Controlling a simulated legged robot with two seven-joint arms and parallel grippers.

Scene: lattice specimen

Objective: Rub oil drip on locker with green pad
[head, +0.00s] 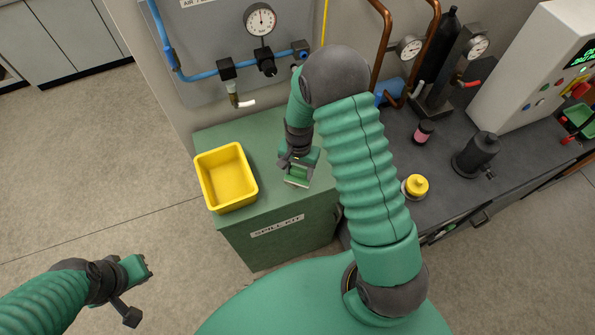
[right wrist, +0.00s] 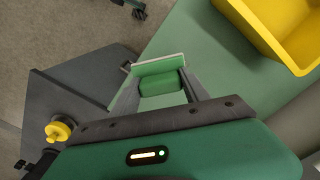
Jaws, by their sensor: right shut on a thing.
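The locker (head: 285,243) is a green box labelled "SPILL KIT" in the head view. Its green top also fills the middle of the right wrist view (right wrist: 213,58). My right gripper (head: 298,170) is over the locker top, right of the yellow bin. It is shut on the green pad (right wrist: 160,82), a green block with a flat, pale-edged face. Whether the pad touches the top cannot be told. No oil drip shows; my right arm hides part of the locker. My left gripper (head: 142,268) is low at the left, above the floor, and its jaw opening is unclear.
A yellow bin (head: 227,178) stands on the locker's left part and shows in the right wrist view (right wrist: 280,30). A dark bench (head: 440,190) to the right holds a yellow-capped container (head: 416,186) and a black vessel (head: 478,155). A valve with a white handle (head: 241,102) hangs behind.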

